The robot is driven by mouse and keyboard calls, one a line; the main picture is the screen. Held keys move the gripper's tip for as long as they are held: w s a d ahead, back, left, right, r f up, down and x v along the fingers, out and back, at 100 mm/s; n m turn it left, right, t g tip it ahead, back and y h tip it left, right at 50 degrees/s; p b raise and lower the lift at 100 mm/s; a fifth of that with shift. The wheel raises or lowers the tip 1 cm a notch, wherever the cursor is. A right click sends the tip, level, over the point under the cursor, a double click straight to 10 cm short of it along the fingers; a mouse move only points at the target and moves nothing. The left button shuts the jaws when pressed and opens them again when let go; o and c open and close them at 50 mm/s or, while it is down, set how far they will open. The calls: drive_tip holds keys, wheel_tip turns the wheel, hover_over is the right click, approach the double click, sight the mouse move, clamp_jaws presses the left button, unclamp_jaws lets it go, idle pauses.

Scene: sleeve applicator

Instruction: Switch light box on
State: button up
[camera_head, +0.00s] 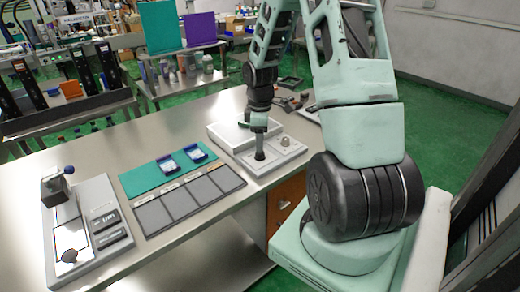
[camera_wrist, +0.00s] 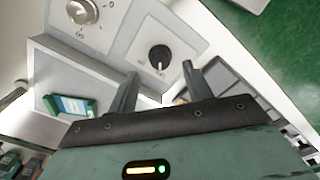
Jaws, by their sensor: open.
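The light box (camera_head: 222,132) is a pale grey unit on the right part of the steel table, with a low control panel in front. In the wrist view the panel (camera_wrist: 118,45) carries a silver dial (camera_wrist: 82,11) and a black rotary knob (camera_wrist: 159,58) with small lettering beside it. The silver dial also shows in the head view (camera_head: 284,142). My gripper (camera_wrist: 160,72) is open, with one finger on each side of the black knob. I cannot tell whether the fingers touch it.
A grey device (camera_head: 95,190) with a blue-knobbed lever stands at far left. Small dark items lie behind my arm.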

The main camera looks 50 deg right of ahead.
sight(260, 155)
drive_tip(key=shift+f, duration=2.2)
drive_tip(key=c, duration=1)
drive_tip(key=shift+o, duration=0.2)
drive_tip(key=shift+m, duration=0.3)
drive_tip(key=m, duration=0.2)
drive_tip(key=shift+m+p, duration=0.3)
drive_tip(key=shift+m, duration=0.1)
drive_tip(key=m, duration=0.3)
drive_tip(key=shift+m, duration=0.3)
drive_tip(key=m, duration=0.6)
drive_tip(key=shift+m+p, duration=0.35)
drive_tip(key=shift+m, duration=0.05)
